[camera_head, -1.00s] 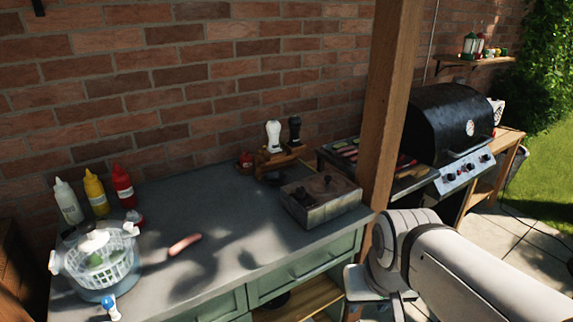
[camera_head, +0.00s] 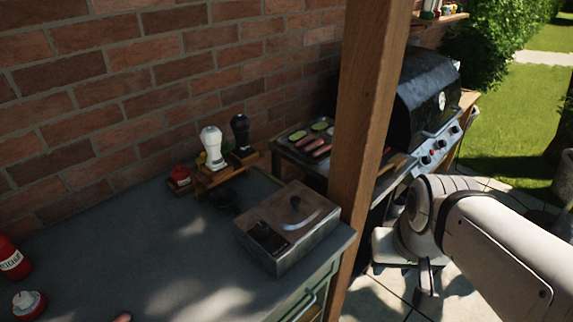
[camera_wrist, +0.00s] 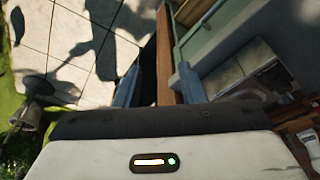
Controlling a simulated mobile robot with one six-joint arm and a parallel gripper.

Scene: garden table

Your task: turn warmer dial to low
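The warmer (camera_head: 290,238) is a grey metal box near the right end of the grey counter (camera_head: 150,245). A metal box that looks like the warmer also shows in the wrist view (camera_wrist: 243,68), right of the fingers. My gripper (camera_wrist: 158,80) is open and empty, its two fingers apart. In the head view my arm is right of the warmer, past the wooden post, not touching it.
The wooden post (camera_head: 367,130) stands between the warmer and my arm. Behind the warmer are a white shaker (camera_head: 212,148) and a black shaker (camera_head: 241,135) on a wooden stand. A grill (camera_head: 425,105) and a food tray (camera_head: 310,145) stand beyond. The counter's middle is clear.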

